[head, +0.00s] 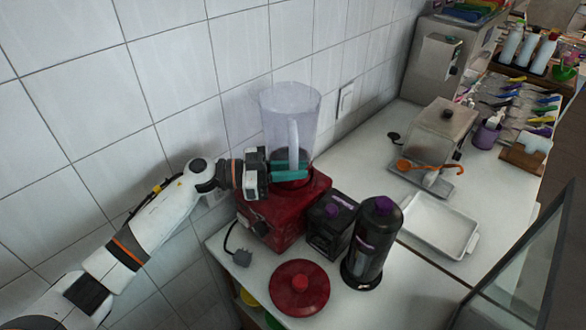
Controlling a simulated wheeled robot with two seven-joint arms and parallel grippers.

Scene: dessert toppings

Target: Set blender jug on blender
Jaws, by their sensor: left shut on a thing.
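The clear blender jug (290,112) stands upright over the red blender base (283,215) at the back of the white counter, by the tiled wall. Its lower end is at the top of the base; I cannot tell whether it is fully seated. My left gripper (289,171) comes in from the left and is shut on the jug around its handle, low on its side. The fingers hide part of the jug's lower end. A red round lid (299,288) with a knob lies on the counter in front of the base. My right gripper is not in view.
A black box-shaped container (331,226) and a tall black bottle (373,243) stand right of the base. A white tray (438,224) and a metal box (439,131) are further right. A plug (241,257) lies near the left counter edge. A glass panel is at right.

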